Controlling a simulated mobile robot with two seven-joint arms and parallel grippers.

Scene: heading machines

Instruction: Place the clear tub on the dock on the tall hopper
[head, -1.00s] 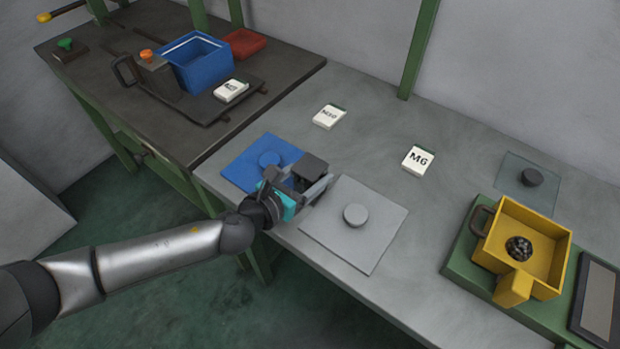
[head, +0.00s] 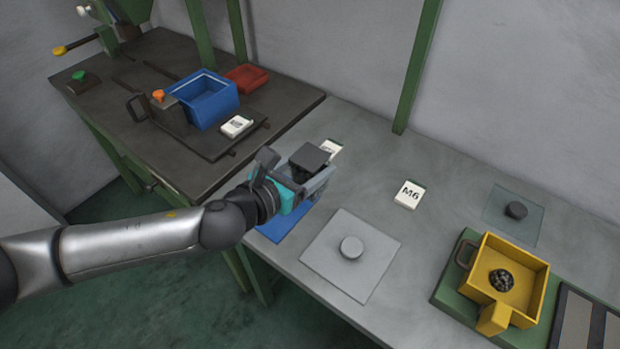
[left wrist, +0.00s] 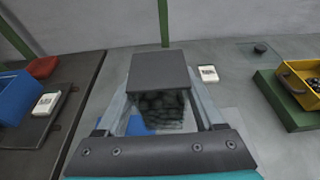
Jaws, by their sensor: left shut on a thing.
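My left gripper (head: 312,180) is shut on what looks like the clear tub (head: 309,158), held above the left part of the grey bench. In the left wrist view the tub (left wrist: 160,108) shows dark lumps through its see-through side, below a flat dark grey square top. The gripper fingers (left wrist: 160,115) run along both sides of it. The tub's lower part is hidden in the head view. My right gripper is not in view. A green machine (head: 125,12) is cut off at the top left; I cannot tell whether the tall hopper or its dock is there.
A blue tub (head: 205,100) and red tray (head: 246,78) are on the dark left table. The bench holds knobbed blue (head: 285,224), grey (head: 350,275) and clear (head: 500,216) plates, an M6 card (head: 409,194), and a yellow tub (head: 515,265) on a green base.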

